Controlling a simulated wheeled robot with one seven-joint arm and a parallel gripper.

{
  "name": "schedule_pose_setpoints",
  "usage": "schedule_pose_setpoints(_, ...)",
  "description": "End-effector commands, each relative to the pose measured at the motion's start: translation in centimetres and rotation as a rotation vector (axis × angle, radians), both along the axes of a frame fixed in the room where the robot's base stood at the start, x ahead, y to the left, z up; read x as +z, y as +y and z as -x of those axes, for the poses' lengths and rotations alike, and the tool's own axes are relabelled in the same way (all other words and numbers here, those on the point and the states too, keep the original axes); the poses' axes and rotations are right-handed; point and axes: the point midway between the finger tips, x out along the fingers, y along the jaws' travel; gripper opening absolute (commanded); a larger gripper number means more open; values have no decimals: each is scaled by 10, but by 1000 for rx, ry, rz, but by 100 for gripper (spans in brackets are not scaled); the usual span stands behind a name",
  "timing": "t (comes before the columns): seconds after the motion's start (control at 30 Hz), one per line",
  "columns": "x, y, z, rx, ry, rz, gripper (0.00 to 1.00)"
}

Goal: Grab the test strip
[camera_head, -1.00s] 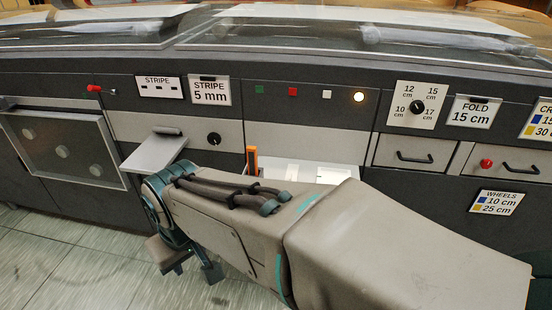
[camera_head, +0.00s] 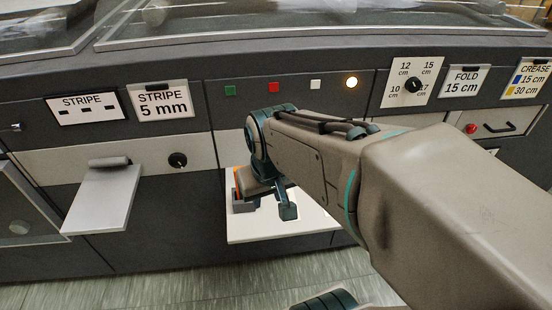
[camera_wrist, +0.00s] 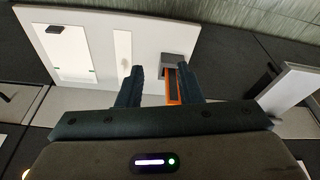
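A white tray (camera_head: 262,230) sticks out from the press front, under my gripper (camera_head: 268,198). In the wrist view the tray (camera_wrist: 195,25) carries a narrow pale strip (camera_wrist: 123,48), which looks like the test strip, lying flat. A bright rectangle (camera_wrist: 75,45) lies left of it. My gripper (camera_wrist: 159,84) is open, and nothing shows held between its two dark fingers. The strip lies ahead of the left finger, apart from it. A grey block (camera_wrist: 180,62) with an orange piece (camera_wrist: 172,88) is by the right finger. In the head view my arm hides much of the tray.
A second pale shelf (camera_head: 105,200) sticks out at the left, below the STRIPE 5 mm label (camera_head: 162,100); it shows at the right of the wrist view (camera_wrist: 293,85). The press front (camera_head: 60,165) stands close behind. A round knob (camera_head: 178,160) sits between shelf and tray.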

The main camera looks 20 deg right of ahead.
Motion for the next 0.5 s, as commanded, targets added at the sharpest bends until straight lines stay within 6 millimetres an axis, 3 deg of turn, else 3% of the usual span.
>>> schedule_pose_setpoints(0.1,-13,-26,-36,-71,9,14,33)
schedule_pose_setpoints(0.3,-41,-77,-88,-177,3,9,33)
schedule_pose_setpoints(0.5,-62,-110,-117,-231,-10,-12,33)
